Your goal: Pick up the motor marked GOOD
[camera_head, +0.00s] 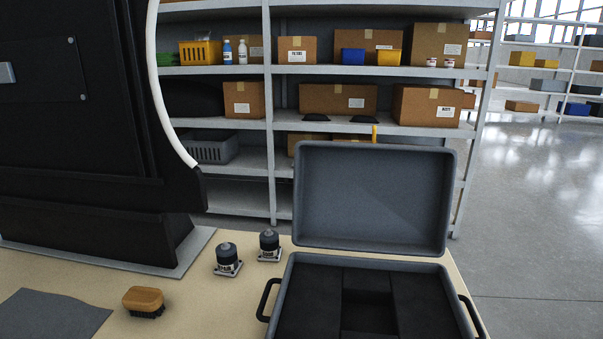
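Two small motors with dark round bodies and silver square bases stand upright on the tan table. The nearer motor (228,260) is at the left and the farther motor (270,245) is behind it to the right. Neither of my grippers is in the head view.
An open grey case (276,296) with black foam and a central recess stands right of the motors. A wooden brush (144,300) and a grey mat (48,318) lie at the left. A large black machine (85,130) rises behind them. Shelves (225,71) with boxes stand beyond.

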